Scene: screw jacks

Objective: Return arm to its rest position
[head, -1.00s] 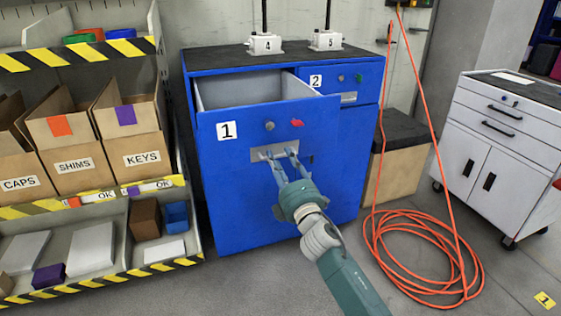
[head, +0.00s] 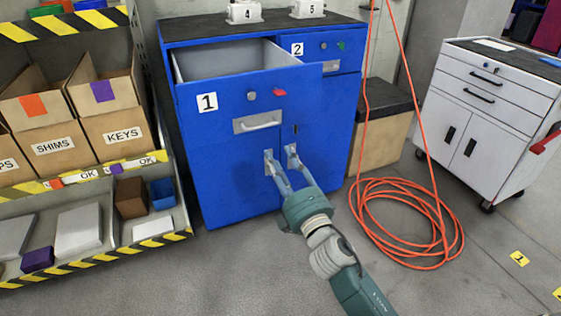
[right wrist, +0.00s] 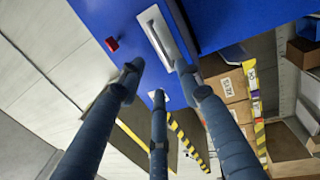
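My right gripper (head: 280,156) is in front of the blue cabinet, below and right of the silver handle (head: 258,125) of drawer 1 (head: 235,107). Its fingers are spread apart with nothing between them. Drawer 1 is pulled out and its inside looks empty. In the right wrist view, the three dark fingers of the gripper (right wrist: 160,80) are spread, and the handle (right wrist: 162,36) shows beyond their tips, clear of them. My left gripper is not in view.
Drawer 2 (head: 330,48) is shut. A shelf with cardboard boxes (head: 106,125) stands at left. An orange cable (head: 405,222) hangs down and lies coiled on the floor at right. A white tool cabinet (head: 490,110) is at far right. Floor in front is mostly clear.

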